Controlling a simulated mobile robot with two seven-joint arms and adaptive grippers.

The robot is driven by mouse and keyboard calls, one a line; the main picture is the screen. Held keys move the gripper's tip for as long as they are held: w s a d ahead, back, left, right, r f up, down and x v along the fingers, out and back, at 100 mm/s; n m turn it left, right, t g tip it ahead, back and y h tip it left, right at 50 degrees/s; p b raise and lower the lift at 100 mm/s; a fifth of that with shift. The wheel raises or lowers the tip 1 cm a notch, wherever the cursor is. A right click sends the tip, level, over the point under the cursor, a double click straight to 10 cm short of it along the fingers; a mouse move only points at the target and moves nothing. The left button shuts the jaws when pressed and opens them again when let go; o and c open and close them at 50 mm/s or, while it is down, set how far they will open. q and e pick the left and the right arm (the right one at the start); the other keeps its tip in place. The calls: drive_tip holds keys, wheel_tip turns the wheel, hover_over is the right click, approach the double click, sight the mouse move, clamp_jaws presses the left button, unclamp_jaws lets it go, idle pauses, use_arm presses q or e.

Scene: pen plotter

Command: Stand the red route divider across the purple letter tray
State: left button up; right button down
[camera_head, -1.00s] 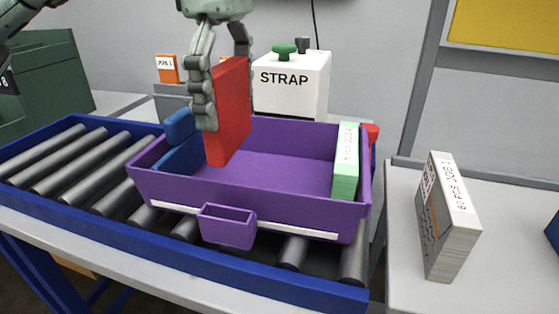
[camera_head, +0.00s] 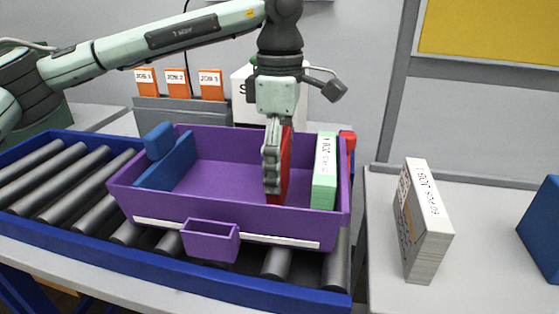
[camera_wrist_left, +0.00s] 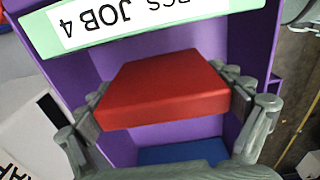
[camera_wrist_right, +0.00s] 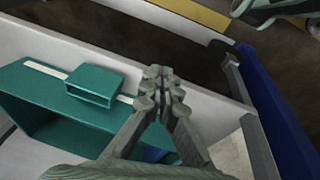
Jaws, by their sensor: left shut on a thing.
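The red route divider (camera_head: 286,168) is upright inside the purple letter tray (camera_head: 277,220), right of its middle and a little left of the green-edged job stack (camera_head: 325,172). I cannot tell whether its lower edge touches the tray floor. My left gripper (camera_head: 275,185) is shut on the divider from above; one finger hides part of it. In the left wrist view the red divider (camera_wrist_left: 165,90) sits between both fingers, apart from the stack labelled JOB 4 (camera_wrist_left: 130,20). My right gripper (camera_wrist_right: 160,85) is shut and empty, away from the purple tray.
A blue divider (camera_head: 170,165) stands at the tray's left end. The tray sits on a roller conveyor (camera_head: 60,180). Orange job cards (camera_head: 177,82) and a white strap box stand behind. A paper stack (camera_head: 423,220) stands on the right table. A teal tray (camera_wrist_right: 70,110) lies near my right gripper.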

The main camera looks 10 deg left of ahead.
use_arm(q)
drive_tip(key=shift+f, duration=0.15)
drive_tip(key=o, duration=0.8)
wheel_tip(320, 180, up, 12)
drive_tip(key=shift+r, duration=0.2)
